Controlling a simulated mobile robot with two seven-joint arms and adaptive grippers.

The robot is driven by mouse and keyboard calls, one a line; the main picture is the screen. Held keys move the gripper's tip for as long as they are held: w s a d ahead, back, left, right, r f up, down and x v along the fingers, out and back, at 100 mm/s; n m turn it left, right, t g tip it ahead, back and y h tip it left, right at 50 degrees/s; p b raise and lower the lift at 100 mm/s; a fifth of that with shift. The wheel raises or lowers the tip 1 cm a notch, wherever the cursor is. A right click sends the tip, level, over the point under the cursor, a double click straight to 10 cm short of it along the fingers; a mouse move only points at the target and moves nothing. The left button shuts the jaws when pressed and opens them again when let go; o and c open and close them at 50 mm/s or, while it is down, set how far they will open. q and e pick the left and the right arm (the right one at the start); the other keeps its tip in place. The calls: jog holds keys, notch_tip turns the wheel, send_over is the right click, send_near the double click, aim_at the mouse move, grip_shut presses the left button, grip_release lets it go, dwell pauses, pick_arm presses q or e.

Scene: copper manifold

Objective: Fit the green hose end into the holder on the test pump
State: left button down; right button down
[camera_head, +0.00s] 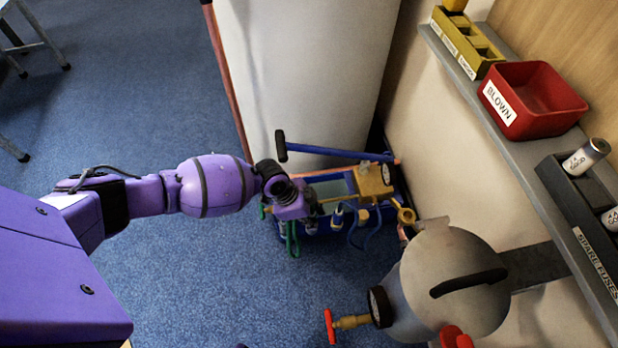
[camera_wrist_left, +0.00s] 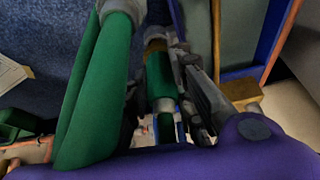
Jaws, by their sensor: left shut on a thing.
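The test pump (camera_head: 373,182) stands on the floor by the white cabinet, with a blue tank, brass-coloured block, gauge and long blue lever. My left gripper (camera_head: 312,203) is over the pump's left end, reaching in from the left. In the wrist view my left gripper (camera_wrist_left: 163,105) is shut on the green hose end (camera_wrist_left: 160,75), a green sleeve with grey collars. The green hose (camera_wrist_left: 92,95) loops beside it, and hangs below the gripper in the head view (camera_head: 292,240). Small pale fittings (camera_head: 337,216) line the pump's near side; I cannot tell which is the holder. My right gripper is out of view.
A grey tank (camera_head: 455,265) with a gauge and red-handled valve stands at lower right. A shelf at right carries a red BLOWN bin (camera_head: 535,98), a yellow tray (camera_head: 468,45) and a dark fuse tray (camera_head: 575,200).

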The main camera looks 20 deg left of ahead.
pick_arm(q)
jog(key=shift+w+f+b, duration=0.1)
jog(key=shift+f+b, duration=0.45)
jog(key=shift+f, duration=0.35)
dwell(0.8)
jog(key=c, duration=1.4)
grip_release()
jog(key=shift+c, duration=0.2)
jog(key=v, duration=1.2)
